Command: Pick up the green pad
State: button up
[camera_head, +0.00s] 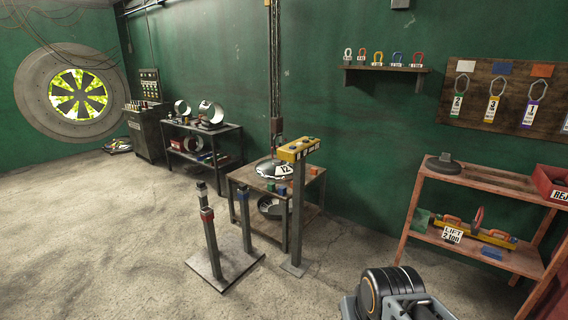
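A green piece (422,219), small and dark, sits at the left end of the lower shelf of the red rack (480,179). It looks like a pad, but its shape is hard to make out. Another small green block (271,186) stands on the middle work table beside a blue block (282,189) and a red block (290,184). Part of my own arm, black and grey, shows at the bottom right. My gripper's fingers do not show, and nothing is seen touching either green thing.
A sign marked LIFT (453,236), a yellow tool with red handles (480,231) and a blue pad (491,252) share the lower shelf. A yellow-topped post (297,200) and a metal stand (226,262) occupy the middle.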

aim_at(271, 186)
jog(key=z, duration=0.15)
jog(key=i, duration=2.2)
jog(key=u, duration=0.95)
jog(key=i, duration=1.6)
jog(key=u, duration=0.75)
